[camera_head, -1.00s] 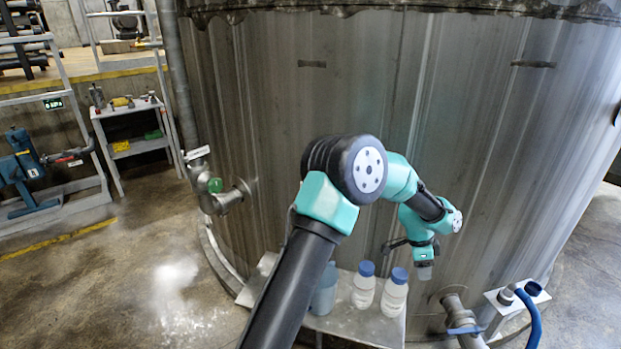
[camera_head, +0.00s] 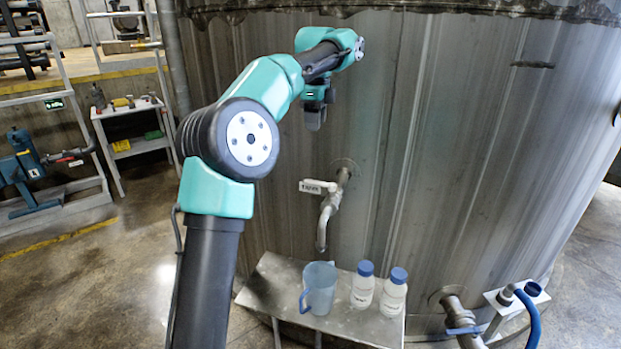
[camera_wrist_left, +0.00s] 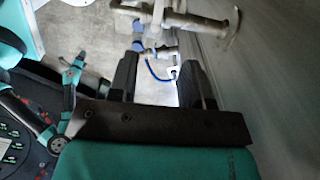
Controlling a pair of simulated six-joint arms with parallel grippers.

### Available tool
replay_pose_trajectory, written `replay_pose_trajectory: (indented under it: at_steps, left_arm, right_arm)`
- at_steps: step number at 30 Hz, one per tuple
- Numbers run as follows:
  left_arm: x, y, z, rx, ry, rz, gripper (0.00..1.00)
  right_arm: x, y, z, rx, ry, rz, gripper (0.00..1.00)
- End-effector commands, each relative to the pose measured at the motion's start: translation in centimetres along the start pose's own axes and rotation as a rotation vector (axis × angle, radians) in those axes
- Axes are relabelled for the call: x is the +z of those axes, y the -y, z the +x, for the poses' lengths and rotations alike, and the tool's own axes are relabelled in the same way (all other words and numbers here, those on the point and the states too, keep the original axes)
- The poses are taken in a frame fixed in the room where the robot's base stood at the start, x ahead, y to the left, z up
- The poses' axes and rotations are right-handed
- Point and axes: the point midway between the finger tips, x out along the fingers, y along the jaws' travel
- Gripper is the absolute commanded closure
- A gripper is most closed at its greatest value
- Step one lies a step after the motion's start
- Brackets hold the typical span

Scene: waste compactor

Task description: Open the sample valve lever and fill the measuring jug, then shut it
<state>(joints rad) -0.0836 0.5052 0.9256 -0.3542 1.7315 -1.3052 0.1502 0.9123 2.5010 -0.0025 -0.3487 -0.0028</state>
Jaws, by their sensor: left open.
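The sample valve (camera_head: 330,205) sticks out from the tank wall, with its spout pointing down and its labelled lever (camera_head: 318,186) lying out to the left. The measuring jug (camera_head: 318,288), translucent with a blue handle, stands upright on the small metal shelf (camera_head: 270,292) below the spout. I cannot tell its contents. My left gripper (camera_head: 314,120) is above the valve and apart from it. In the left wrist view its two dark fingers (camera_wrist_left: 157,85) are spread with nothing between them, and the valve pipework (camera_wrist_left: 175,18) shows beyond. My right gripper is out of view.
Two white bottles with blue caps (camera_head: 363,284) (camera_head: 393,292) stand on the shelf right of the jug. A lower pipe outlet (camera_head: 458,318) and a blue hose (camera_head: 532,322) are at the bottom right. The tank wall (camera_head: 460,150) is close behind the valve.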

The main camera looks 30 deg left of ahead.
Motion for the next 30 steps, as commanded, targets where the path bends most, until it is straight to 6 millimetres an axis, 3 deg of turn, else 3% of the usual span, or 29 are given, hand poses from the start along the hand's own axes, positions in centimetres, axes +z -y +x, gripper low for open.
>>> replay_pose_trajectory:
  at_steps: [8,14,30]
  left_arm:
    - [0.0,0.0,0.3,0.001,0.000,0.000,0.55]
    - [0.0,0.0,1.8,0.001,0.000,0.001,0.55]
    - [0.0,0.0,10.4,0.002,-0.001,0.000,0.55]
  right_arm:
    - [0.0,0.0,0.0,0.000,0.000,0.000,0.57]
    - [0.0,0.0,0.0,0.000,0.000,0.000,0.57]
    - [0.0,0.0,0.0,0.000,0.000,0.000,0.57]
